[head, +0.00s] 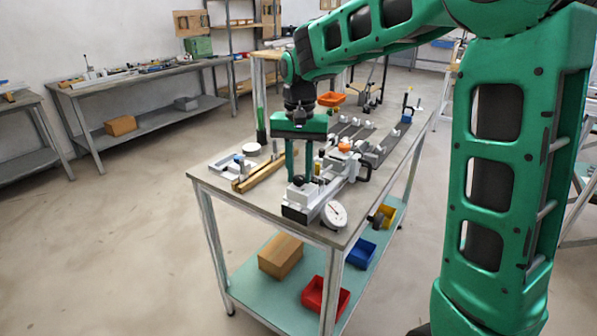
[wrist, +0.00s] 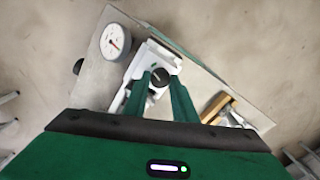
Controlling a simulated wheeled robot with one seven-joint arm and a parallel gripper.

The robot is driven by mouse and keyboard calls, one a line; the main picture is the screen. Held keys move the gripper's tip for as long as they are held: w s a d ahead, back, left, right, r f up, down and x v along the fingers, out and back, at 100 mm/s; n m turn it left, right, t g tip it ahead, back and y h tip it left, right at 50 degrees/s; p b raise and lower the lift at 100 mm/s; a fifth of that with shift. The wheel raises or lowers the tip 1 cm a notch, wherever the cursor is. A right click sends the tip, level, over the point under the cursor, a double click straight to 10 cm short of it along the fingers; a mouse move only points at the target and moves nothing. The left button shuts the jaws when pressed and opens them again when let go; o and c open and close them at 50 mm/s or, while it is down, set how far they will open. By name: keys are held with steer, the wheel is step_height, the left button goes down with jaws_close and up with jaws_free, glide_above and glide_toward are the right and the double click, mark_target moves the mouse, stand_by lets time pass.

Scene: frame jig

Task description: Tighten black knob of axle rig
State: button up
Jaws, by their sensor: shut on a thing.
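The axle rig (head: 303,198) is a white and grey device near the front corner of the workbench. In the wrist view, the white rig (wrist: 150,55) lies under my fingers. Its round black knob (wrist: 159,76) has a pale line on top and sits between my fingertips. My gripper (head: 298,178) points straight down over the rig with a green finger on each side of the knob. In the wrist view, my gripper (wrist: 159,80) is shut on the knob. The knob's sides are partly hidden by the fingers.
A white dial gauge (head: 334,214) stands at the bench's front corner, close to the rig. Wooden bars (head: 260,174) lie to the left. An orange part (head: 344,147) and a black handle (head: 365,170) are behind to the right. Bins sit on the lower shelf (head: 262,300).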

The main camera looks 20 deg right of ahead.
mark_target(298, 176)
steer(key=shift+w+a, duration=0.1)
stand_by(0.5)
steer(key=o, duration=1)
steer(key=shift+o, duration=0.2)
steer(key=shift+r, duration=0.1)
step_height(298, 176, up, 10)
steer(key=shift+r, duration=0.25)
steer(key=s+d+f, duration=0.3)
steer(key=s+d, duration=0.4)
steer(key=s, duration=0.1)
steer(key=s+d+f, duration=0.3)
steer(key=s+d, duration=0.4)
steer(key=s, duration=0.1)
steer(key=s+d+f, duration=0.1)
steer(key=s+f, duration=0.3)
steer(key=s, duration=0.4)
steer(key=s+d+f, duration=0.2)
steer(key=s+f, duration=0.2)
steer(key=s, duration=0.4)
steer(key=shift+s+f+m, duration=0.15)
steer(key=shift+f+m, duration=0.15)
steer(key=shift+f, duration=0.05)
